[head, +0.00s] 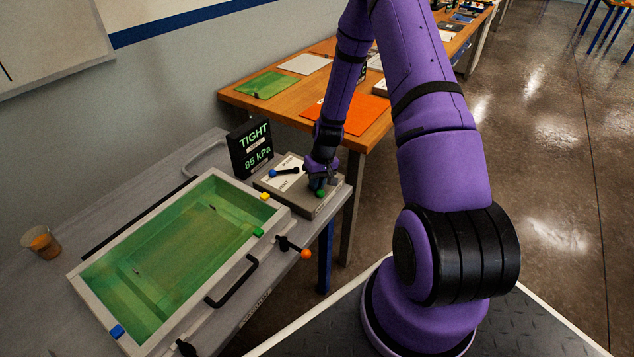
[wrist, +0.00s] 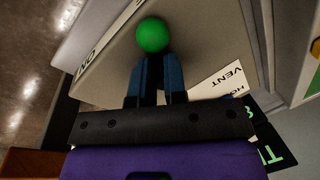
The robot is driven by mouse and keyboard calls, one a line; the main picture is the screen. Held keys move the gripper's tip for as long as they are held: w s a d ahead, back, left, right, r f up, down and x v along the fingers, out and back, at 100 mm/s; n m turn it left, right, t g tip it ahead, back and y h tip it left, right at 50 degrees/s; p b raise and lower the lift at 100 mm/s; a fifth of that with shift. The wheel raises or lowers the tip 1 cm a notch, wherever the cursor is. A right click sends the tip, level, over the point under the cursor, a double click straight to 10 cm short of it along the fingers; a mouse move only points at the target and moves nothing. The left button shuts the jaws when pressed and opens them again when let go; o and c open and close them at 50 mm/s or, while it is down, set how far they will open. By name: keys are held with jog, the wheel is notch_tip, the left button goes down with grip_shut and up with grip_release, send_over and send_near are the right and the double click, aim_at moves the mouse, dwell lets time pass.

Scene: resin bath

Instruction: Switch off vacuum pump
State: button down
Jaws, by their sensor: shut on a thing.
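The grey control box (head: 305,205) stands at the right end of the bench, with printed labels on its top. The wrist view shows "ON" and "VENT" on white label plates (wrist: 215,85). A green ball knob (head: 320,193) sits on the box's right part, and it also shows in the wrist view (wrist: 152,35). My gripper (head: 318,183) is over the box, pointing down, its fingers (wrist: 153,75) shut on the green-knobbed switch; the fingers hide its stem. A blue-ended lever (head: 285,172) lies left of my gripper. A black display (head: 251,148) behind reads "TIGHT" and "85 kPa".
A green resin bath (head: 100,272) in a pale frame stands left of the box, with a black handle (head: 232,283) and an orange-knobbed valve (head: 305,254) at its side. A cup (head: 42,243) stands far left. A wooden table (head: 365,145) is behind; open floor lies right.

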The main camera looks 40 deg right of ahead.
jog(key=shift+a+m, duration=0.1)
jog(key=shift+m, duration=0.5)
jog(key=c, duration=1.2)
grip_release()
jog(key=shift+o, duration=0.2)
jog(key=shift+r, duration=0.1)
notch_tip(320, 180, up, 10)
jog(key=d, duration=0.2)
jog(key=shift+s+r, duration=0.25)
jog(key=shift+s, duration=0.05)
